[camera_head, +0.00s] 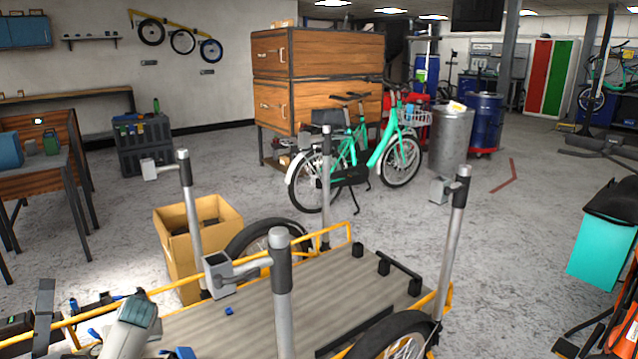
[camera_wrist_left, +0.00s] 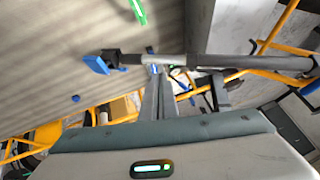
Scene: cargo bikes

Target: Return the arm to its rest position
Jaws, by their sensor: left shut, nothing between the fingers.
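My left arm (camera_head: 130,325) shows at the lower left of the head view, a grey-white link with a teal band, low over the near left corner of the cargo bike's bed. In the left wrist view my left gripper (camera_wrist_left: 157,85) points up the picture, its narrow grey fingers shut and empty. A grey post (camera_wrist_left: 240,62) with a dark end and a blue piece (camera_wrist_left: 96,64) lies across the view close to the fingertips; I cannot tell whether they touch. My right arm and gripper are not in view.
The cargo bed (camera_head: 270,305) has yellow rails and several upright grey posts, one (camera_head: 282,300) near the arm. A small blue piece (camera_head: 228,310) lies on the bed. A cardboard box (camera_head: 180,260) stands beside it. A green bicycle (camera_head: 360,155) stands beyond; open floor lies left.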

